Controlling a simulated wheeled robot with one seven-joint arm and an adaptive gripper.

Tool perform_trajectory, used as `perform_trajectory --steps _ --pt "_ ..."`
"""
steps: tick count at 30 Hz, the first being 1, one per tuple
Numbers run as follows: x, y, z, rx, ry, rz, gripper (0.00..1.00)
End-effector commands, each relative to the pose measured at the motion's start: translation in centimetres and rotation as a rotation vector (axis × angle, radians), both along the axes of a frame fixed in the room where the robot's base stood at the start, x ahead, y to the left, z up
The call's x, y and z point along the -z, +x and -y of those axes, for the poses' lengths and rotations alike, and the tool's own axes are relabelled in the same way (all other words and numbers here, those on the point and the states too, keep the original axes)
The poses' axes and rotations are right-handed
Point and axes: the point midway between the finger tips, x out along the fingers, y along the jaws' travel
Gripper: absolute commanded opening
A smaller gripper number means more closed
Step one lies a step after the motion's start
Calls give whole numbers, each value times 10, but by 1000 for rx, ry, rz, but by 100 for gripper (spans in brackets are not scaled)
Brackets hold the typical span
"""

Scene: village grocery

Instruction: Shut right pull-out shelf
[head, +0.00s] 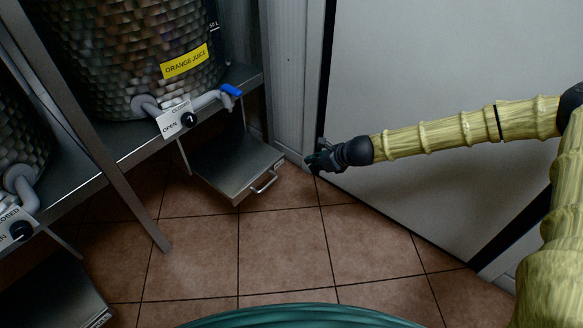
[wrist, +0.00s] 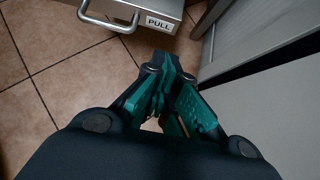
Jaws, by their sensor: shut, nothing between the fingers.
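The right pull-out shelf (head: 236,165) is a flat metal tray standing out below the counter, under the orange juice tank. Its bar handle (head: 264,181) is on the front face. In the wrist view the shelf (wrist: 158,8) shows at the top, with its handle (wrist: 108,20) and a PULL label. My gripper (head: 312,162) is to the right of the shelf's front, beside the pale door panel, and apart from the handle. In the wrist view my gripper (wrist: 172,75) is shut and empty, its fingertips just below the labelled corner of the shelf.
The metal counter (head: 130,150) carries the orange juice tank (head: 130,50) with a blue-handled tap (head: 230,90). Another pull-out shelf (head: 60,295) is at lower left. A slanting metal leg (head: 125,175) stands between them. The large pale door (head: 440,60) bounds the right. Tiled floor ahead is clear.

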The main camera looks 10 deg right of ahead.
Motion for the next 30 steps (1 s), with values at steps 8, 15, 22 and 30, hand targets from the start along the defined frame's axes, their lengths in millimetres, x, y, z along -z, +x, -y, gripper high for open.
perform_trajectory --steps 8,15,22,30 --pt "23 13 -13 -2 -1 0 0" --pt "52 34 -32 -1 -1 -1 0" --pt "76 54 -51 -2 0 1 0" --pt "72 74 -70 -1 0 2 0"
